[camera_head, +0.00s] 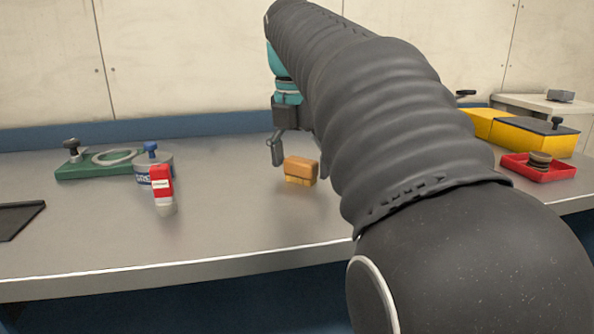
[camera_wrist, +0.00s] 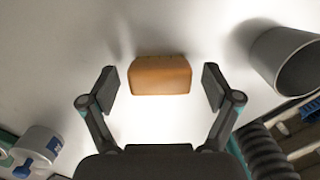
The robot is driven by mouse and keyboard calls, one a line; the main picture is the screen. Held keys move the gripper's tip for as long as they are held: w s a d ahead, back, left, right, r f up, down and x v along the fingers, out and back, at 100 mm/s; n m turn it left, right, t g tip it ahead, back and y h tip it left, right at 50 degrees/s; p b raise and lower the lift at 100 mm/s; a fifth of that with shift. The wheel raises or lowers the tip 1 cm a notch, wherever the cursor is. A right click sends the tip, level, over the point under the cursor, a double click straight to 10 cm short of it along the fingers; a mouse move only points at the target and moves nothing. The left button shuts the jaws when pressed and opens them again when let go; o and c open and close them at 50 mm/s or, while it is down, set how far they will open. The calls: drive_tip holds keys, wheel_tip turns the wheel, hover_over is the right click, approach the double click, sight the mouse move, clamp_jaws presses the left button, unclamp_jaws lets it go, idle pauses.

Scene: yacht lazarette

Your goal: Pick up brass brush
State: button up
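The brass brush (camera_head: 301,171) is a small block with an orange-brown top and a yellowish lower part. It sits on the grey bench near the middle of the head view. My gripper (camera_wrist: 161,84) is open and points down at the bench. In the wrist view the brush (camera_wrist: 160,73) shows between the two fingertips, with a gap on each side, slightly toward the upper side of the picture. In the head view one finger is just left of the brush; my arm hides much of the other. The gripper holds nothing.
A red and white bottle (camera_head: 162,187), a can with a blue top (camera_head: 155,165) and a green fixture (camera_head: 90,168) stand left. A grey cylinder (camera_wrist: 285,60) is right in the wrist view. A red tray (camera_head: 515,165) and yellow cases (camera_head: 535,138) lie right.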

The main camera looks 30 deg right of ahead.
sight(302, 159)
drive_tip(key=c, duration=1.1)
drive_tip(key=shift+r+p, duration=0.75)
drive_tip(key=shift+r, duration=1.45)
drive_tip(key=s+d+r, duration=0.1)
drive_tip(key=d+r, duration=0.1)
drive_tip(key=d, duration=0.1)
drive_tip(key=s+d+r+p, duration=0.1)
drive_tip(key=d+r, duration=0.1)
drive_tip(key=d, duration=0.2)
drive_tip(key=s+d+r+p, duration=0.1)
drive_tip(key=d+r, duration=0.1)
drive_tip(key=d, duration=0.2)
drive_tip(key=shift+s+d+r, duration=0.1)
drive_tip(key=shift+s+r, duration=0.1)
drive_tip(key=shift+r, duration=0.1)
